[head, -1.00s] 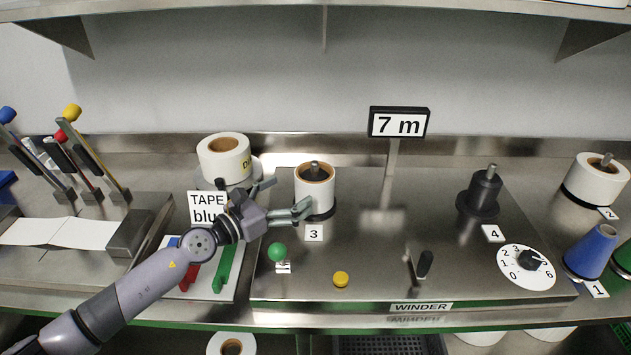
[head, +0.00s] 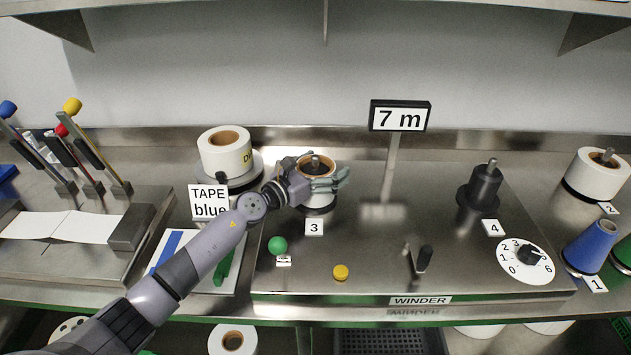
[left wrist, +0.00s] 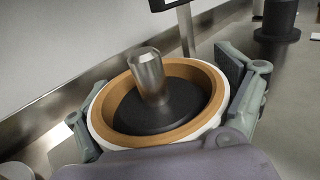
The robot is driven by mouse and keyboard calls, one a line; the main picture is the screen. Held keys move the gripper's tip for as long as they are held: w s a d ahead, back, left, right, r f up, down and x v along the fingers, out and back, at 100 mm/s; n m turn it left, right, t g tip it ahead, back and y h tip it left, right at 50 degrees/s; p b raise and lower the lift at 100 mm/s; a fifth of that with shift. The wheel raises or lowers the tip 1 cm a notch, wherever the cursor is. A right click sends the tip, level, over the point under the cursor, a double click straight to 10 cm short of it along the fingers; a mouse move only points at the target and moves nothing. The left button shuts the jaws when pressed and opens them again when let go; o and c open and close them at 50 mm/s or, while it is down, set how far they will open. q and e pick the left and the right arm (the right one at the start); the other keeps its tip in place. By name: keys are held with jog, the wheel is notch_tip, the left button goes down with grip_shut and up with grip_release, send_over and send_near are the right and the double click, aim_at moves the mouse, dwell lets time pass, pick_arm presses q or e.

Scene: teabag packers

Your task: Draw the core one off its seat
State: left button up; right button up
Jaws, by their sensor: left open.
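A white roll with a brown core (head: 318,199) sits upright on the seat marked 3, around a metal spindle. My left gripper (head: 318,172) is at this roll, its two fingers open on opposite sides of it near the top. In the left wrist view the brown core (left wrist: 112,98) surrounds a black hub with the bright spindle (left wrist: 150,76) standing in it. The fingers of the left gripper (left wrist: 165,112) flank the roll; the right-hand finger shows a small gap to it. My right gripper is not in view.
A tape roll (head: 224,152) stands just behind left of my gripper. The 7 m sign (head: 400,116) rises behind right. Seat 4 (head: 485,190) holds a bare black hub. A green knob (head: 277,244) and yellow button (head: 341,271) are in front. The blue cone (head: 592,246) stands far right.

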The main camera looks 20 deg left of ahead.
pick_arm(q)
jog(key=shift+s, duration=0.1)
jog(key=shift+c, duration=0.5)
jog(key=c, duration=0.8)
jog(key=shift+c, duration=1)
jog(key=shift+r, duration=0.1)
notch_tip(320, 180, up, 20)
jog(key=p, duration=1)
